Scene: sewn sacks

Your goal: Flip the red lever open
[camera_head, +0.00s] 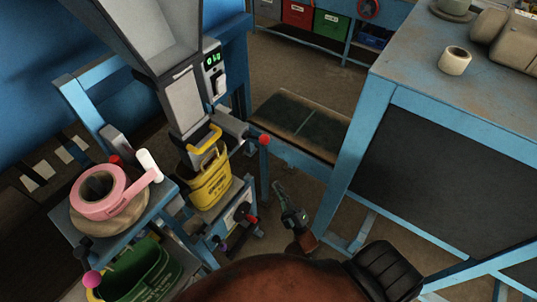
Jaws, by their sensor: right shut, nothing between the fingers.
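A red ball knob (265,139) sits on a lever arm at the right side of the sack-filling machine, beside the spout (186,105). A smaller red-tipped handle (250,219) shows lower on the machine's front. Which of them is the red lever I cannot tell for certain. A yellow sack (207,182) hangs under the spout. My right gripper (279,190) is dark and shut with nothing in it. It is below and slightly right of the red ball knob, apart from it. My left gripper is not in view.
A blue workbench (420,80) stands at right. Red and green bins (330,23) are at the back. Floor shows between machine and bench.

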